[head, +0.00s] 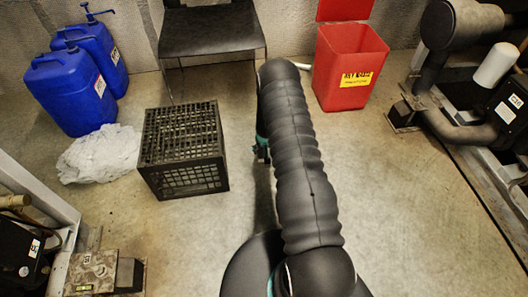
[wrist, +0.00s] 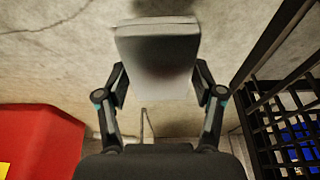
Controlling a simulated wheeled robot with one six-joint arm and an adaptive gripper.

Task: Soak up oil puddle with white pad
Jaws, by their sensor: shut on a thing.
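In the wrist view my gripper (wrist: 160,82) is shut on a white pad (wrist: 157,52), a pale, thick block with its sides between the two fingers. The pad extends beyond the fingertips, over the concrete floor. In the head view my arm hides the pad and most of the gripper; only a small teal and dark part (head: 262,148) shows beside the arm, right of the black crate. I cannot make out the oil puddle clearly in either view; my arm covers the middle of the floor.
A black crate (head: 186,178) stands close left of my arm. A red bin (head: 347,65) with raised lid and a black chair (head: 210,32) stand behind. Pipework (head: 450,130) is right. Floor right of my arm is clear.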

